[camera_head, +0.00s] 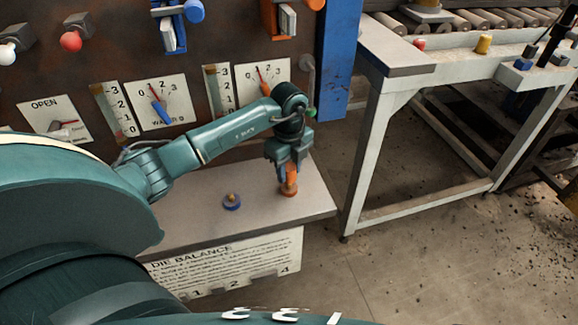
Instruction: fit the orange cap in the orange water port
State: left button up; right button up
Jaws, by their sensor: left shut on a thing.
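My left gripper (288,164) points down over the grey shelf and is shut on the orange cap (289,187). The orange cap is at the shelf top, and I cannot tell whether it still touches the shelf. An orange fitting (285,18) on the dark panel at the top shows only its lower part; it may be the orange water port, but I cannot tell for sure. My right gripper is not in view.
A blue fitting (172,28), dial plates (160,103) and a blue post (338,60) line the panel. A white-legged table (395,50) stands right. Open floor lies between.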

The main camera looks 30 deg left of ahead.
pick_arm(q)
jog(key=shift+r, duration=0.15)
jog(key=shift+f+b, duration=0.85)
jog(key=shift+f, duration=0.7)
dwell(0.3)
jog(key=o, duration=1)
jog(key=shift+o, duration=0.2)
